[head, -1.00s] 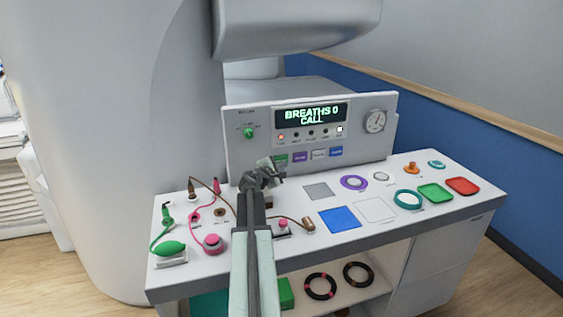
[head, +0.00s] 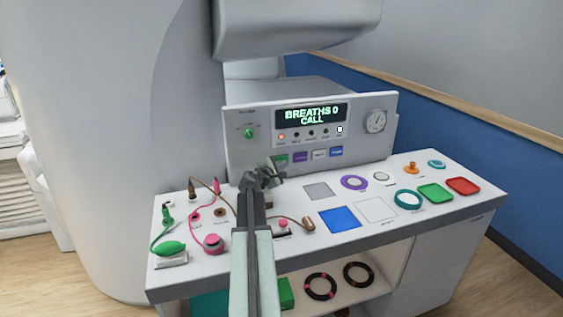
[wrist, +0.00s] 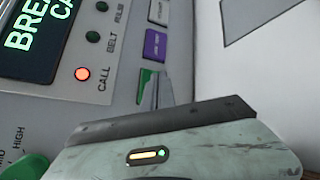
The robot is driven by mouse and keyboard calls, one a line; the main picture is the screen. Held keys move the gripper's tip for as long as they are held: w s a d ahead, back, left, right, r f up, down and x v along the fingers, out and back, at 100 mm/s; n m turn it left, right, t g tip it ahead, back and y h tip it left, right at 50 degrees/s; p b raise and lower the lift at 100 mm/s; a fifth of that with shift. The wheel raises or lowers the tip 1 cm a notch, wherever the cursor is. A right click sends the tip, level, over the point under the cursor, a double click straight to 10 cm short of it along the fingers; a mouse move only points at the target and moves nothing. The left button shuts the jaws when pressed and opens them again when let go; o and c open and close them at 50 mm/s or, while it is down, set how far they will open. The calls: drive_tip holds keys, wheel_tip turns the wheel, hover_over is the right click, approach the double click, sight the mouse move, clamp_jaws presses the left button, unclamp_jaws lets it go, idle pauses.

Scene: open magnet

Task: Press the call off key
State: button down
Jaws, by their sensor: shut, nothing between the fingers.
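A grey control panel (head: 236,150) stands at the back of the white bench. Its display (head: 311,115) reads "BREATHS 0 CALL". The lamp labelled CALL (wrist: 82,73) glows orange-red in the wrist view. A row of keys sits low on the panel: a green key (head: 281,158), a purple key (head: 300,156), a white key and a blue key (head: 336,151). I cannot read their labels. My gripper (head: 279,169) is shut and empty, just in front of the green key. In the wrist view its finger partly covers the green key (wrist: 145,82); I cannot tell whether they touch.
A green knob (head: 249,132) and a round gauge (head: 375,121) are on the panel. The bench left of my arm holds cables and a green bulb (head: 171,247). To the right lie a blue square (head: 339,219), rings and coloured pads. A large white housing overhangs the panel.

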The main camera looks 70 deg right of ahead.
idle(0.8)
drive_tip(key=shift+w+d, duration=0.25)
drive_tip(key=shift+d, duration=0.05)
drive_tip(key=shift+w+d, duration=0.3)
drive_tip(key=shift+d, duration=0.1)
idle(0.7)
drive_tip(key=shift+a, duration=0.1)
drive_tip(key=shift+s+a, duration=0.55)
drive_tip(key=shift+a, duration=0.1)
drive_tip(key=shift+s+a, duration=1.65)
drive_tip(key=shift+a, duration=0.3)
